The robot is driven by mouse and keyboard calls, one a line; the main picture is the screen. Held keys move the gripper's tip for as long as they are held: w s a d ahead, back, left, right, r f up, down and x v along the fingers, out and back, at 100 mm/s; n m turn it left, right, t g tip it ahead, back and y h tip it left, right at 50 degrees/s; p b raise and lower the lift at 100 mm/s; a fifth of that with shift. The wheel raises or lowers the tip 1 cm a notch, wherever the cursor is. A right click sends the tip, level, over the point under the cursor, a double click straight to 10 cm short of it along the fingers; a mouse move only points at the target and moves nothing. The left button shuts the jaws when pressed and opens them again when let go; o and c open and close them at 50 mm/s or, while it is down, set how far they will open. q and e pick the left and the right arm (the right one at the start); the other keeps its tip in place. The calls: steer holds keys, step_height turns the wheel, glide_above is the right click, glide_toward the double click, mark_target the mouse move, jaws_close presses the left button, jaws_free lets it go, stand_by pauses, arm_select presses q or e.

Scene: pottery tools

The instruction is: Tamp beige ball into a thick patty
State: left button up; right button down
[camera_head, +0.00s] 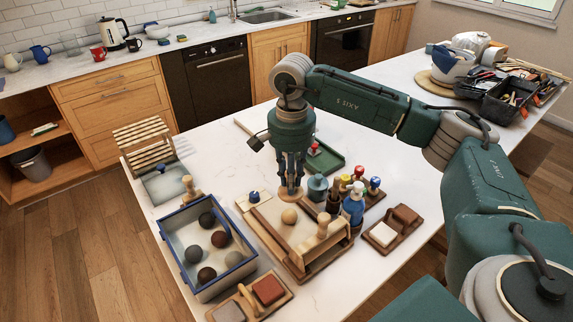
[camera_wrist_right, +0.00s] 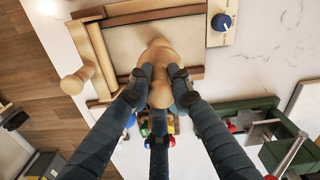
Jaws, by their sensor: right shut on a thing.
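A beige ball (camera_head: 289,217) rests on the pale surface of a wooden-framed board (camera_head: 268,222) on the white table. My right gripper (camera_head: 291,172) points down just behind the ball, shut on a light wooden tamper (camera_head: 290,191). The tamper also shows between the fingers in the right wrist view (camera_wrist_right: 158,52), over the edge of the board (camera_wrist_right: 130,42). The ball cannot be made out in the wrist view, where the tamper and fingers cover much of the middle. My left gripper is not in view.
A blue-rimmed tray (camera_head: 243,266) with several dark and grey balls stands left of the board. A blue-knob device (camera_head: 254,197) and block tray (camera_head: 393,229) flank the board.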

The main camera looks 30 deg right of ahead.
mark_target(290, 219)
steer(key=shift+s+f, duration=0.1)
steer(key=shift+f, duration=0.1)
steer(key=shift+f+b, duration=0.25)
steer(key=shift+b, duration=0.05)
step_height(290, 219, down, 4)
steer(key=shift+a+r+b, duration=0.1)
steer(key=shift+a+b, duration=0.05)
steer(key=shift+b, duration=1.05)
steer(key=shift+f+b, duration=0.3)
steer(key=shift+f, duration=0.3)
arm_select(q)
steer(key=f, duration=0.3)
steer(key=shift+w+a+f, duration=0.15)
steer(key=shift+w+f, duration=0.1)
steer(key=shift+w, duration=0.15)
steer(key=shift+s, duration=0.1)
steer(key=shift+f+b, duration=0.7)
arm_select(e)
steer(key=shift+f, duration=0.85)
steer(key=shift+f, duration=0.1)
